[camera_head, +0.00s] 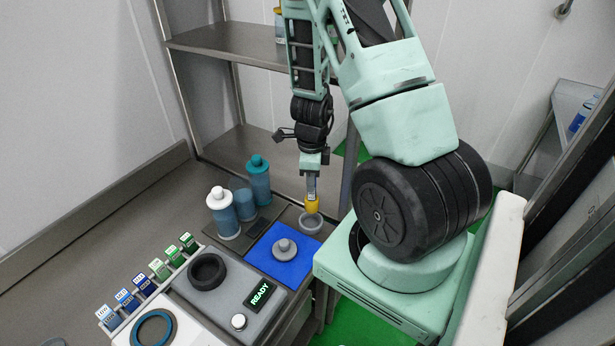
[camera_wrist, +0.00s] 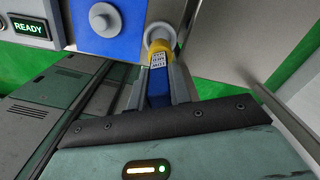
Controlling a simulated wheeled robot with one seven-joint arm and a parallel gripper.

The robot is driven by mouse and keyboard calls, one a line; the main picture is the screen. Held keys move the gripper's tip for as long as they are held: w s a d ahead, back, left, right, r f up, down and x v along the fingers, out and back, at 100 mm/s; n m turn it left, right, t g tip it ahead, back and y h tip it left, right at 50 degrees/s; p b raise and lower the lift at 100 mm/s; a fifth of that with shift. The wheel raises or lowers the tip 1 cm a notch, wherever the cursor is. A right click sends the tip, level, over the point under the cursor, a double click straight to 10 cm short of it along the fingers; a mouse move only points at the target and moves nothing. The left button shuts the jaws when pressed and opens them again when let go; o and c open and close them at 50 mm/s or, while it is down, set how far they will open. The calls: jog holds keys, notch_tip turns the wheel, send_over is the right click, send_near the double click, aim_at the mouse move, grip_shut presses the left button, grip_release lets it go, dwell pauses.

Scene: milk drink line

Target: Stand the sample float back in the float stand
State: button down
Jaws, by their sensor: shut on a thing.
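My gripper (camera_head: 311,190) points down and is shut on the sample float (camera_head: 312,204). The float's lower end is yellow. In the wrist view the float (camera_wrist: 160,48) shows a yellow end, a printed label and a blue part between the fingers of my gripper (camera_wrist: 158,82). The float stand looks to be the grey round cup (camera_head: 311,223) at the corner of the worktop. The float's yellow end is right above or at the cup's mouth, and in the wrist view it covers part of the cup (camera_wrist: 158,30). I cannot tell whether it is inside or touching.
A grey knobbed lid (camera_head: 285,248) lies on a blue mat (camera_head: 263,263) left of the cup. Bottles (camera_head: 222,213) and a blue beaker (camera_head: 244,204) stand behind. A device with a READY display (camera_head: 259,293) and a row of labelled vials (camera_head: 145,284) are at front left.

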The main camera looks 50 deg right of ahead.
aim_at(310, 197)
jog(key=shift+f+b, duration=2.6)
jog(key=shift+f, duration=0.3)
jog(key=shift+w+f+b, duration=0.1)
jog(key=shift+f+b, duration=0.4)
jog(key=shift+f, duration=0.1)
jog(key=c, duration=1.6)
grip_release()
jog(key=shift+o, duration=0.2)
jog(key=shift+r, duration=0.1)
notch_tip(310, 197, up, 11)
jog(key=p, duration=1)
